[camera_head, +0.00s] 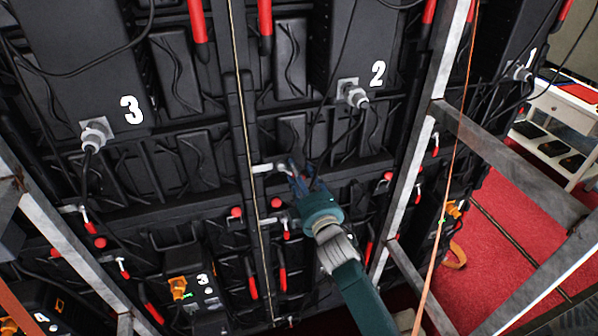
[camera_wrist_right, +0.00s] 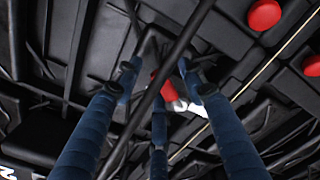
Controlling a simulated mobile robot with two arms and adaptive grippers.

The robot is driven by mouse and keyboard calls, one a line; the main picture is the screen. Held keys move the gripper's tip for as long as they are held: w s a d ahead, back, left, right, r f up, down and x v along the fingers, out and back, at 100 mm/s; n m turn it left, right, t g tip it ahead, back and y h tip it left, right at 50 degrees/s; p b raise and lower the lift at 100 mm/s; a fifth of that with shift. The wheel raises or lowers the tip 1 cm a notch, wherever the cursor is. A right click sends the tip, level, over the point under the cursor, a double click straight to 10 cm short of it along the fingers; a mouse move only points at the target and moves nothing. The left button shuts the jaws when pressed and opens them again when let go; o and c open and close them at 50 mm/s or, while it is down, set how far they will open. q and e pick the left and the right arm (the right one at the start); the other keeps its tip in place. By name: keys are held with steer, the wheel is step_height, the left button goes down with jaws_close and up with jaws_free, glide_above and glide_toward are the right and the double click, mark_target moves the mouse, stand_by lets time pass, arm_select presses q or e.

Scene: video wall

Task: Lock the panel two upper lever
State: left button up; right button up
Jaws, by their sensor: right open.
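Panel two, marked by a white 2 (camera_head: 377,73), is a black cabinet back in the upper middle of the head view. Its upper lever (camera_head: 266,168) shows as a silver piece left of my right gripper (camera_head: 299,178); the gripper hides the rest. In the right wrist view, the lever's red handle (camera_wrist_right: 163,84) and silver part (camera_wrist_right: 190,106) lie between and beyond the blue fingers of the right gripper (camera_wrist_right: 160,78). The fingers are spread around the handle. Whether they touch it cannot be told. My left gripper is out of view.
A lower lever (camera_head: 286,230) with a red handle hangs below. A dark cable (camera_wrist_right: 165,75) crosses before the fingers in the wrist view. Metal frame bars (camera_head: 415,160) stand right of my arm. Red floor (camera_head: 510,235) and a white shelf (camera_head: 560,110) are at right.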

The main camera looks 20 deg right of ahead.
mark_target(282, 176)
steer(key=shift+c, duration=0.5)
jaws_close()
steer(key=shift+a+f+m, duration=0.1)
steer(key=shift+f+m, duration=0.05)
steer(key=shift+m, duration=0.15)
steer(key=shift+a+f+m+b, duration=0.25)
steer(key=shift+f+m+b, duration=0.25)
steer(key=shift+m, duration=0.4)
steer(key=shift+a+f+m+b, duration=0.25)
steer(key=shift+a+m, duration=0.25)
steer(key=shift+m, duration=1)
steer(key=shift+a+f+m+b, duration=0.25)
steer(key=shift+a+m, duration=0.3)
steer(key=shift+m, duration=0.95)
steer(key=shift+a+f+m+b, duration=0.2)
steer(key=shift+a+m, duration=0.3)
steer(key=shift+m, duration=1)
steer(key=shift+a, duration=0.1)
steer(key=shift+o, duration=0.5)
jaws_free()
